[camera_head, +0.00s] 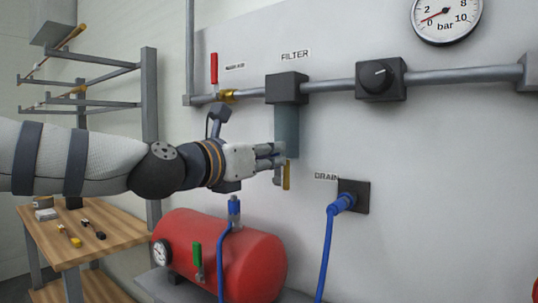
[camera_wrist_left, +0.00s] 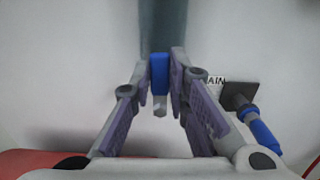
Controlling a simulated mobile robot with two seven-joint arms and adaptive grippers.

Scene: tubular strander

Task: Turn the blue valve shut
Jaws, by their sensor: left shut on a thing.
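The blue valve (camera_wrist_left: 160,75) is a small blue piece under the filter bowl (camera_wrist_left: 163,22) in the left wrist view. The finger pads of my left gripper (camera_wrist_left: 162,82) stand on both sides of it, shut on it. In the head view my left gripper (camera_head: 272,158) reaches in from the left to the lower end of the grey filter bowl (camera_head: 288,128). There its fingers mostly hide the valve. My right gripper is not in view.
A pipe with a red-handled valve (camera_head: 214,70) runs above, with a black regulator (camera_head: 380,79) and a gauge (camera_head: 446,18). A red tank (camera_head: 235,262) with a green handle (camera_head: 197,256) stands below. A blue hose (camera_head: 326,250) hangs from the drain port (camera_head: 360,197). A wooden table (camera_head: 110,228) is left.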

